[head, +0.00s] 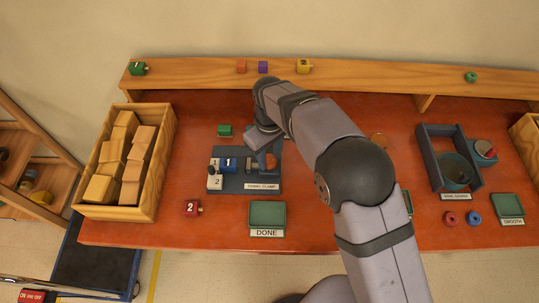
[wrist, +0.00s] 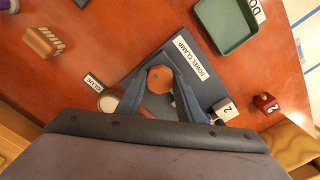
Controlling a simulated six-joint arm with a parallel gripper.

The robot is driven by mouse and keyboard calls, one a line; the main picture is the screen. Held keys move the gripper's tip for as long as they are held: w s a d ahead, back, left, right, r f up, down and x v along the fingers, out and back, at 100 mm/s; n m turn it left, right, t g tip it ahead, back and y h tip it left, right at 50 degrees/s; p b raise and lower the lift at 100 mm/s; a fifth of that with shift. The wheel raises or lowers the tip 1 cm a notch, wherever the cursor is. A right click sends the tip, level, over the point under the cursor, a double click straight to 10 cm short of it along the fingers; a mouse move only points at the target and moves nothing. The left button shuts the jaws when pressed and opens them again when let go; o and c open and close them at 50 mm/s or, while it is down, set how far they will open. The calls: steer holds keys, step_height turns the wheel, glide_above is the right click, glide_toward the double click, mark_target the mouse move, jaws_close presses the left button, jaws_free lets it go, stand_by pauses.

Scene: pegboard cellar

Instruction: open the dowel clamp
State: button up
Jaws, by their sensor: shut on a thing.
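The dowel clamp (head: 262,183) is a dark blue-grey fixture on the red bench, labelled DOWEL CLAMP. In the head view a blue block marked 1 (head: 229,165) sits in it, with a white piece marked 2 (head: 214,182) at its left end. An orange-brown faceted knob (head: 271,162) is at its right end. In the wrist view my gripper (wrist: 160,72) has its two fingers on either side of this knob (wrist: 159,81), shut on it. My arm and gripper hide part of the clamp in both views. Whether the clamp's jaws press the block cannot be told.
A green DONE tray (head: 267,213) lies just in front of the clamp, with a red block marked 2 (head: 192,208) left of it. A green block (head: 224,130) is behind the clamp. A wooden crate of blocks (head: 161,168) stands left. A shelf (head: 200,77) runs along the back.

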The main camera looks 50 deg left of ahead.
mark_target(269, 160)
steer(key=shift+n, duration=0.4)
steer(key=o, duration=1.1)
steer(key=shift+c, duration=0.2)
steer(key=shift+r+b, duration=1.15)
steer(key=shift+r, duration=2.6)
